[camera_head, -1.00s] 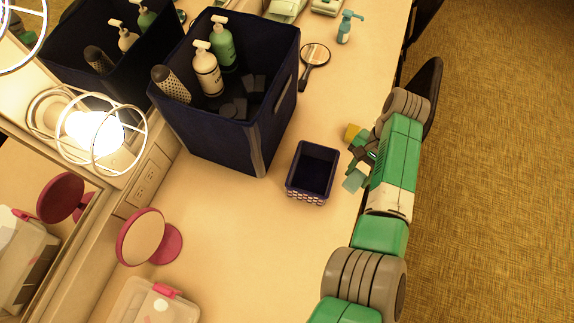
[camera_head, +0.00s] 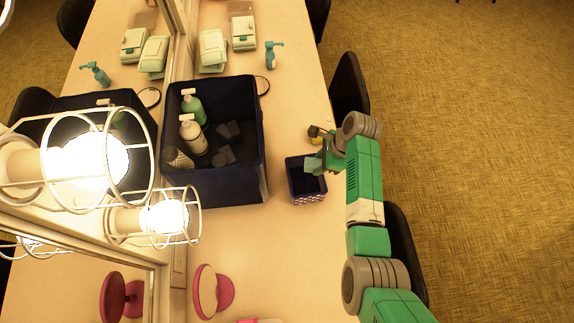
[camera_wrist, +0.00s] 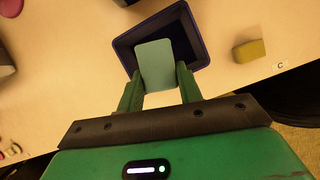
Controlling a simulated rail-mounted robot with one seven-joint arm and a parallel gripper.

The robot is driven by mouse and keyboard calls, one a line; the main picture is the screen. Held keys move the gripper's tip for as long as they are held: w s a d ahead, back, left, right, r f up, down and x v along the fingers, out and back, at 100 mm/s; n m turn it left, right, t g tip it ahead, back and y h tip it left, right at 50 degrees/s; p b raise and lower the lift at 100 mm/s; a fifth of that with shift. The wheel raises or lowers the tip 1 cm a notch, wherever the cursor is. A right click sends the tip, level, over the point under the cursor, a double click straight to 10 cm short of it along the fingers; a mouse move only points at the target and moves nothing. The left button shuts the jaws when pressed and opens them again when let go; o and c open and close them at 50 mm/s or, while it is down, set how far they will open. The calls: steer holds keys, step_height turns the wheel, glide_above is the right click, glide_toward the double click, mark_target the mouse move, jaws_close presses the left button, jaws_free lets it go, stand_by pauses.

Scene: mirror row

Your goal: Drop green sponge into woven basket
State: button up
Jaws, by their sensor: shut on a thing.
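The woven basket (camera_head: 307,198) is a small dark blue bin with a white-patterned front, standing upright on the counter beside the large blue bin. It also shows in the wrist view (camera_wrist: 198,32), its opening behind the sponge. The green sponge (camera_wrist: 156,65) is a pale green slab between my fingers; in the head view the sponge (camera_head: 313,166) overlaps the basket's opening at its upper right. My gripper (camera_wrist: 157,76) is shut on the sponge. The sponge appears above the basket's opening; its exact height is hard to tell. It hides part of the basket's inside.
A yellow sponge (camera_wrist: 249,51) lies on the counter near the basket. The large blue bin (camera_head: 230,190) with bottles stands left of the basket. A pink mirror (camera_head: 224,291) is nearer. Caged lamps (camera_head: 165,217) and mirrors line the left. Dark chairs (camera_head: 349,85) stand at the counter's right edge.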

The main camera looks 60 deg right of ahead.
step_height(320, 180, down, 6)
steer(key=b, duration=0.6)
steer(key=shift+b, duration=0.35)
steer(key=o, duration=1.1)
steer(key=v, duration=0.7)
steer(key=shift+r, duration=0.35)
steer(key=shift+s+d, duration=0.1)
